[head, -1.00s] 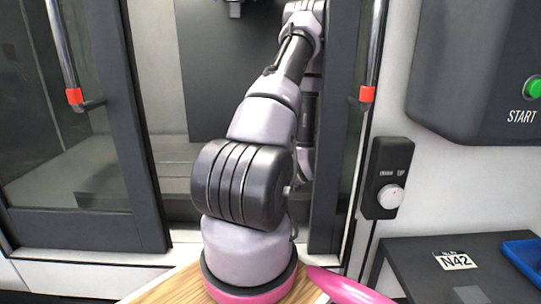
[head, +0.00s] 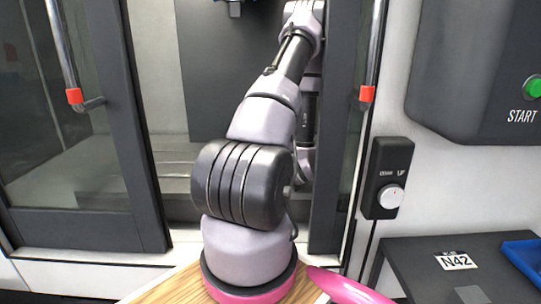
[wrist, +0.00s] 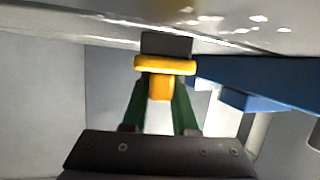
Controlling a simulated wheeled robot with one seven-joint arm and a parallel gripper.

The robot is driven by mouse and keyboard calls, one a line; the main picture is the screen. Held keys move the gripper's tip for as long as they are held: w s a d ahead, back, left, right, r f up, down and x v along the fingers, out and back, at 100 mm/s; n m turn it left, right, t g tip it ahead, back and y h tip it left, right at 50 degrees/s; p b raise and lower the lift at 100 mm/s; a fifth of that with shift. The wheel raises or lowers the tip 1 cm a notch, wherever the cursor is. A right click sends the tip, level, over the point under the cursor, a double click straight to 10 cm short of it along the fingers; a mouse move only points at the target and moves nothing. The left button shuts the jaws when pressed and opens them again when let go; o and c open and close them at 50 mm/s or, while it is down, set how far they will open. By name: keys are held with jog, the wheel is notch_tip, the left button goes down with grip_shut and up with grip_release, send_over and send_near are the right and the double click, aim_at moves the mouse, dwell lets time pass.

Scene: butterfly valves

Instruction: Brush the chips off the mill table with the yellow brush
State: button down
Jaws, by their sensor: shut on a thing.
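The yellow brush (wrist: 163,66) shows in the wrist view, with a yellow ferrule, a short yellow handle and a dark grey bristle block. My gripper (wrist: 161,90) has green fingers, which are shut on the handle. The bristle block reaches a pale surface along the top of the view, likely the mill table (wrist: 60,22); I cannot tell whether it touches. Several small bright chips (wrist: 258,18) lie on that surface, mostly right of the brush. In the head view the grooved grey table (head: 174,170) shows inside the machine; my arm hides the gripper and brush.
A blue part (wrist: 265,85) juts in close to the right of the brush. In the head view, the left door (head: 125,130) and the right door frame (head: 338,130) flank my arm. A dark control box (head: 388,180) and a side table (head: 420,265) stand at the right.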

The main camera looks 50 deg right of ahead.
jog(key=shift+m+g, duration=0.4)
jog(key=shift+g, duration=0.1)
jog(key=s, duration=0.1)
jog(key=s+a+f, duration=0.1)
jog(key=s+f, duration=0.1)
jog(key=shift+a+f, duration=0.15)
jog(key=shift+a, duration=0.1)
jog(key=shift+w+d+r, duration=0.2)
jog(key=shift+w+d, duration=0.25)
jog(key=shift+d, duration=0.05)
jog(key=shift+w+d+r, duration=0.15)
jog(key=shift+w+d, duration=0.3)
jog(key=shift+w+d+r, duration=0.1)
jog(key=shift+w+d, duration=0.35)
jog(key=shift+d, duration=0.15)
jog(key=shift+w+d+r, duration=0.1)
jog(key=shift+w+d, duration=0.3)
jog(key=shift+d, duration=0.2)
jog(key=shift+w+d+r, duration=0.1)
jog(key=shift+w+d, duration=1.5)
jog(key=shift+w, duration=0.2)
jog(key=shift+r, duration=0.3)
jog(key=shift+w+d+r, duration=0.1)
jog(key=shift+r, duration=1.3)
jog(key=shift+w+r, duration=0.1)
jog(key=shift+r, duration=1.3)
